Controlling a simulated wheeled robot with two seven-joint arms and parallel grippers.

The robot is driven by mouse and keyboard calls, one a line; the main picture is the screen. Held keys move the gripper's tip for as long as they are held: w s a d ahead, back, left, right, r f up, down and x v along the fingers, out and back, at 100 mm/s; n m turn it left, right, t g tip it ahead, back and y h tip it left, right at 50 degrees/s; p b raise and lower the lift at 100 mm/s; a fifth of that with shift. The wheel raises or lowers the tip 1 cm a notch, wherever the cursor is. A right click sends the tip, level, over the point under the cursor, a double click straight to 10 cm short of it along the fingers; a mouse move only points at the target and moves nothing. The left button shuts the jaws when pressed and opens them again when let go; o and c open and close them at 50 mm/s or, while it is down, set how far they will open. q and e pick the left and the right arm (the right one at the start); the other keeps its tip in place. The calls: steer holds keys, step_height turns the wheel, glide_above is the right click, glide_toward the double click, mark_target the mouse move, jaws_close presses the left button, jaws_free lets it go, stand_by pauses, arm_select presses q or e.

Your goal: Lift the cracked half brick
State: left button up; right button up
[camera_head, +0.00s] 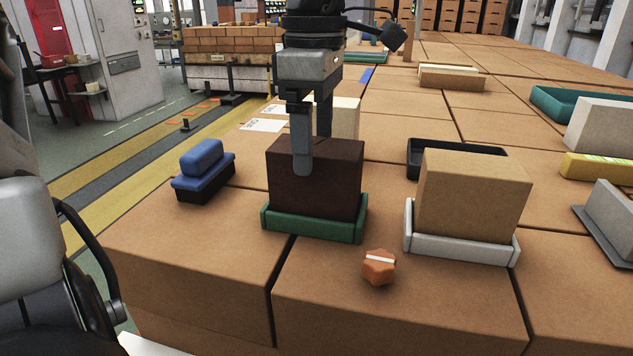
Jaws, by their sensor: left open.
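A dark brown block-shaped brick (335,185) stands in a shallow green tray (315,228) near the middle. A tan brick (470,195) stands in a light grey tray (460,247) to its right. I see no clear crack on either, so I cannot tell which is the cracked half brick. My left gripper (312,155) points down at the dark brick, open. One finger hangs in front of the brick's near face, and the other goes down behind its top edge. Contact is not clear. The far finger's tip is hidden by the brick. My right gripper is not in view.
A blue-and-black brush-like object (203,170) lies left. A small orange piece with a white band (379,267) lies in front. A black tray (425,160) sits behind the tan brick. A cream block (346,117) stands behind the gripper. Grey blocks and a yellow one (600,167) are right.

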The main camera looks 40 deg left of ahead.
mark_target(317, 145)
arm_select(q)
steer(key=shift+w+f, duration=0.1)
steer(key=shift+f, duration=1.45)
steer(key=c, duration=1.5)
